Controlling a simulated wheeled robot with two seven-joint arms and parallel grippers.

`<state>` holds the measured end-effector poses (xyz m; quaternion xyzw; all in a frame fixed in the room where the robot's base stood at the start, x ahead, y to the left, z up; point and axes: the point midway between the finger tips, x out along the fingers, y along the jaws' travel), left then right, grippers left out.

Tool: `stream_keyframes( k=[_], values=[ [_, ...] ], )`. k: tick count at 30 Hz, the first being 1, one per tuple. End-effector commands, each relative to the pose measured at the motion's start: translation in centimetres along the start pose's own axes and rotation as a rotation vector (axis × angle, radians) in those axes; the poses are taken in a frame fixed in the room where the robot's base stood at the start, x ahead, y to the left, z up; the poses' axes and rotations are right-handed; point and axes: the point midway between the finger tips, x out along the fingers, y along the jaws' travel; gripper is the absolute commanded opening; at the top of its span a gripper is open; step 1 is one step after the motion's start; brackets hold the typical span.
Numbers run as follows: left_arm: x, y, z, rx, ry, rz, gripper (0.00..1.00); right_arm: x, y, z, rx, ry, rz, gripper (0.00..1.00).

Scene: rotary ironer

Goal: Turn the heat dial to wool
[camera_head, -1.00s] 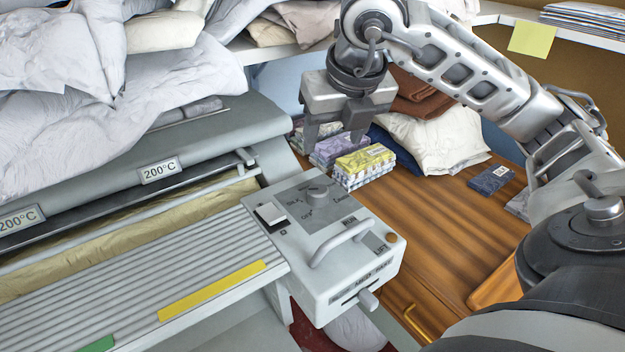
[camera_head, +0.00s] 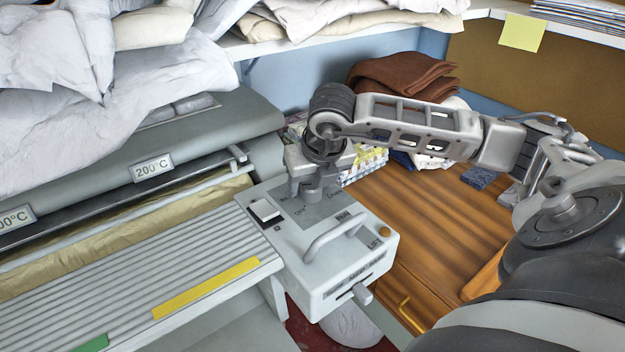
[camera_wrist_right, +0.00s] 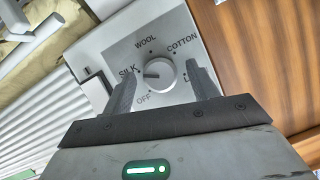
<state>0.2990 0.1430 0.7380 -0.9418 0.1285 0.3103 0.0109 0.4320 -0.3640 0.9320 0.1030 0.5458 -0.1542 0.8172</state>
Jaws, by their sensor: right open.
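The heat dial (camera_wrist_right: 160,74) is a round white knob on a grey plate marked OFF, SILK, WOOL and COTTON, with a further label partly hidden by a finger. Its dark pointer mark faces left, towards SILK. My right gripper (camera_wrist_right: 162,70) is open, with one finger on each side of the dial; I cannot tell whether either touches it. In the head view my right gripper (camera_head: 312,190) is over the back of the white control box (camera_head: 335,275) and largely hides the dial. My left gripper is not in view.
The box carries a rocker switch (camera_head: 265,210), a curved handle (camera_head: 335,238) and a front lever (camera_head: 361,294). The ironer's ribbed board (camera_head: 150,270) lies to the left. Folded cloths (camera_head: 368,162) stand behind my right gripper. The wooden top (camera_head: 430,230) at right is mostly clear.

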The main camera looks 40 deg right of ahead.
Motion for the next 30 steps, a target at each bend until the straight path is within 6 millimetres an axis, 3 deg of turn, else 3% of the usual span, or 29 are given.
stream_keyframes(
  k=[7,8,12,22,30],
  values=[
    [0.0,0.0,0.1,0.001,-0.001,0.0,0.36,0.1,0.0,0.0,-0.001,0.0,0.0,0.59],
    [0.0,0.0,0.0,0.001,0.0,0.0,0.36,0.1,0.0,0.0,-0.001,0.0,0.0,0.53],
    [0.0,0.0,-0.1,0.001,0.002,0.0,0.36,0.1,0.0,0.0,0.0,0.0,0.0,0.14],
    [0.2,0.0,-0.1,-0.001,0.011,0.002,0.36,0.2,0.0,-0.1,-0.024,0.001,0.01,0.14],
    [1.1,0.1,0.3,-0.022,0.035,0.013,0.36,0.4,-0.2,-0.1,-0.155,-0.002,0.063,0.14]
  ],
)
